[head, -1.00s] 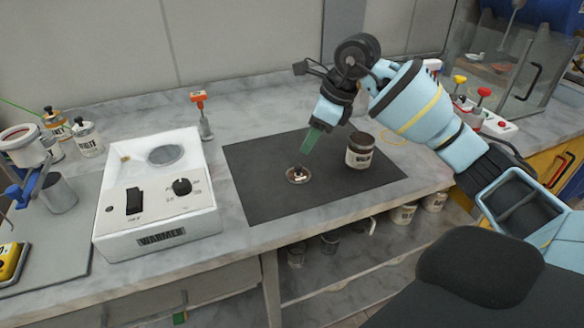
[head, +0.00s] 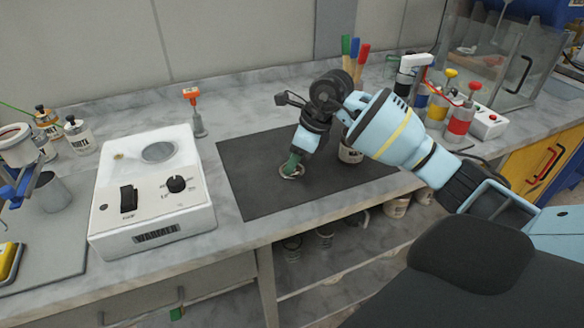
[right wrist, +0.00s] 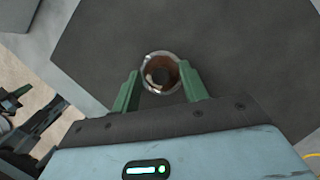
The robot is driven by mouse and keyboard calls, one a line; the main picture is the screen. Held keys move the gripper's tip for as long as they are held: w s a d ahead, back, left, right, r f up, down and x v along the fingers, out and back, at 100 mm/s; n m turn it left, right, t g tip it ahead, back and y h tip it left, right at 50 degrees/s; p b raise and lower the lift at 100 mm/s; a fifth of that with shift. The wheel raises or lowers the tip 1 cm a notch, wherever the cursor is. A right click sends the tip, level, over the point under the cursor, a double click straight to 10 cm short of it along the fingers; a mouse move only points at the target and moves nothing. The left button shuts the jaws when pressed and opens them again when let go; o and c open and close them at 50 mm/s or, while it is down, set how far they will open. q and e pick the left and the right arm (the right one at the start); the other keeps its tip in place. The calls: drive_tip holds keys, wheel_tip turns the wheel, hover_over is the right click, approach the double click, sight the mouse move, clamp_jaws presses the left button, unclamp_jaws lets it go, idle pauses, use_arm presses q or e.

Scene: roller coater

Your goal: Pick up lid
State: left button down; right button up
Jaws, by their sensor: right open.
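The lid (head: 286,174) is a small round piece with a pale metal rim and a brown inside. It lies on the dark mat (head: 250,195), and my gripper partly hides it in the head view. In the right wrist view the lid (right wrist: 161,73) sits between the green fingers, near their tips. My right gripper (head: 292,165) is open and low over the lid, with a finger on each side; whether they touch it I cannot tell. My left gripper is not in view.
A jar (head: 349,155) stands on the mat just right of my right gripper, partly behind my arm. A white warmer box (head: 150,205) stands to the left. Bottles with red and yellow tops (head: 461,116) stand at the right. The mat's front left is clear.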

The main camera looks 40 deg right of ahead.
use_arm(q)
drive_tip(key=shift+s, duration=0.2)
use_arm(e)
clamp_jaws()
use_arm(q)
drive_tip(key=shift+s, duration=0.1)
